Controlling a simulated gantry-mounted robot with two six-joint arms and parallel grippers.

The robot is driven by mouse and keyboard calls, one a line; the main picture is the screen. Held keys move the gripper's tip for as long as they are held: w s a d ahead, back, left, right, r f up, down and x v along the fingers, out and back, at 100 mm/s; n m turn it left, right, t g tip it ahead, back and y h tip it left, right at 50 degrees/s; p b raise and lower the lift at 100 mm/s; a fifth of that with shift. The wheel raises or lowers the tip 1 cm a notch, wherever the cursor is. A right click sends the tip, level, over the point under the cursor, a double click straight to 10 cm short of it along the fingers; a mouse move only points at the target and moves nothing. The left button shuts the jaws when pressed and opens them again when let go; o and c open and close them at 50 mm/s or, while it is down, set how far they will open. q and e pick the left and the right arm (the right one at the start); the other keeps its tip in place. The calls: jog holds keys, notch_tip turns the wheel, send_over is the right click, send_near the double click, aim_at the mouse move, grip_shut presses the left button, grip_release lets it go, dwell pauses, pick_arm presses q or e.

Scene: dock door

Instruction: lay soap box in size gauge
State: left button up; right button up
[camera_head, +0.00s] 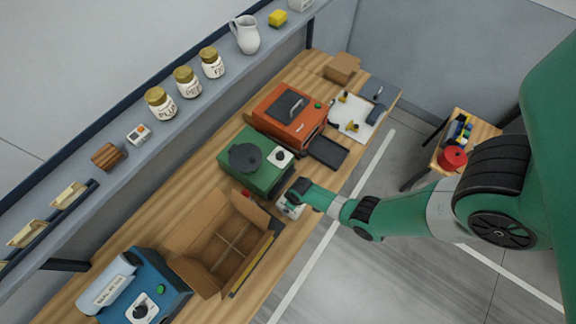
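My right arm comes in from the right, and its gripper (290,208) is low at the front edge of the bench, beside the green machine (249,163). The fingers are small and partly hidden by the wrist, so I cannot tell whether they are open or hold anything. I cannot pick out the soap box or the size gauge with certainty. My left gripper is not in view.
An open divided carton (216,243) stands left of my gripper; a blue machine (143,291) is beyond it. An orange machine (290,115) and a white board (354,116) are farther right. A wall shelf (150,165) carries jars. A side table (477,135) holds a red round item (453,158).

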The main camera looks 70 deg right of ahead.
jog(key=shift+r, duration=0.1)
jog(key=shift+c, duration=0.3)
grip_shut()
jog(key=shift+r, duration=0.1)
